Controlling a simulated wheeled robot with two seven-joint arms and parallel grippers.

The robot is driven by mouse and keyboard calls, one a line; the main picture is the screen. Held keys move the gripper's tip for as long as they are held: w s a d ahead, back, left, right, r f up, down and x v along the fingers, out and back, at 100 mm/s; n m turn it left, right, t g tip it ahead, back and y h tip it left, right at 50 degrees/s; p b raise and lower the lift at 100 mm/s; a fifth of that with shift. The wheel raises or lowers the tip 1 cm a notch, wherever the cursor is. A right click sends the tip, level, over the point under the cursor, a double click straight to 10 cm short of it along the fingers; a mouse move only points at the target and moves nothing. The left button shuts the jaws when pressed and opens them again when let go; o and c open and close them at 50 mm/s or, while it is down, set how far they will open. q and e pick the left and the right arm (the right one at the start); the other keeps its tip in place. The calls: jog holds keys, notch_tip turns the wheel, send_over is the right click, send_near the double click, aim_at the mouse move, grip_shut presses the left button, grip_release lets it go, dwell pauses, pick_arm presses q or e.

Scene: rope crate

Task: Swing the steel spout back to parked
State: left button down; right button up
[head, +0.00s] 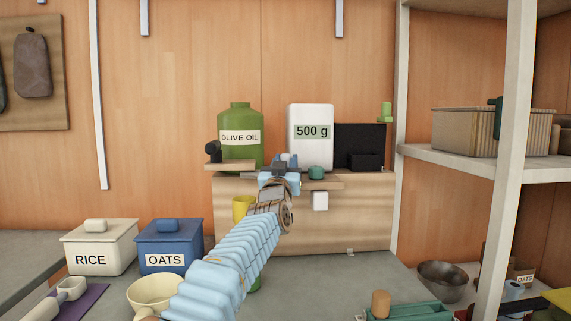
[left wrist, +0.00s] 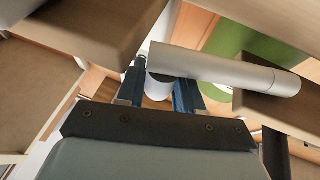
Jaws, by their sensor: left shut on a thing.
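The steel spout (left wrist: 225,72) shows in the left wrist view as a grey metal tube lying across the fingers and reaching to the right. My left gripper (head: 284,163) is at the shelf front below the white container, and its two blue fingers (left wrist: 160,88) are shut on a short pale cylindrical part of the spout. The green olive oil container (head: 240,118) and the white 500 g container (head: 311,115) stand on the shelf just behind. My right gripper is not in view.
Rice bin (head: 99,247), oats bin (head: 168,248) and a cream bowl (head: 152,289) are on the left counter. A teal knob (head: 317,173) is close right of my gripper. A shelf post (head: 508,150) stands at right.

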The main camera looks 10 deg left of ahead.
pick_arm(q)
jog(key=shift+f, duration=0.1)
jog(key=c, duration=0.9)
grip_release()
jog(key=shift+o, duration=0.4)
jog(key=shift+w, duration=0.1)
jog(key=shift+f, duration=0.1)
